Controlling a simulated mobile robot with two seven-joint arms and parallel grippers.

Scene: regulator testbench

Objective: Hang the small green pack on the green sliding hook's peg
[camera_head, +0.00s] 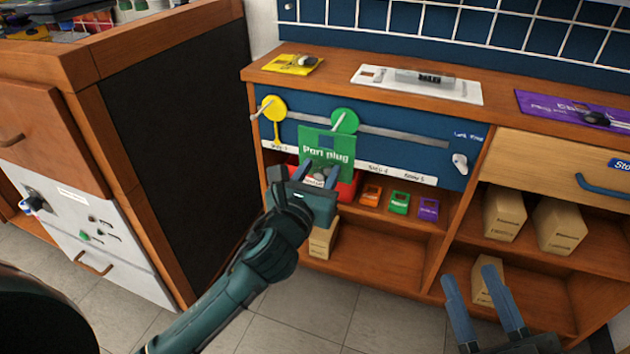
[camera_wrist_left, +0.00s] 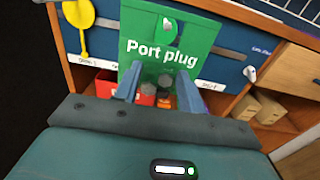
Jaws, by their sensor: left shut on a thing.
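The small green pack (camera_head: 312,138), printed "Port plug", hangs upright in front of the blue panel. My left gripper (camera_head: 318,178) is shut on its lower part; the pack also shows in the left wrist view (camera_wrist_left: 140,30), between the fingers (camera_wrist_left: 160,92). The green sliding hook (camera_head: 345,120) is a green disc with a pale peg on a grey rail. The pack's top edge overlaps the disc's lower left in the head view. The pack has a hole near its top, with something showing through it; whether the peg is in it I cannot tell. My right gripper (camera_head: 470,272) is open and empty.
A yellow hook (camera_head: 273,108) sits left on the same panel. Below are a red bin (camera_head: 349,188) and small orange, green and purple packs (camera_head: 399,203) on a shelf. Cardboard boxes (camera_head: 505,213) stand at right. A dark-sided cabinet (camera_head: 175,150) borders the left.

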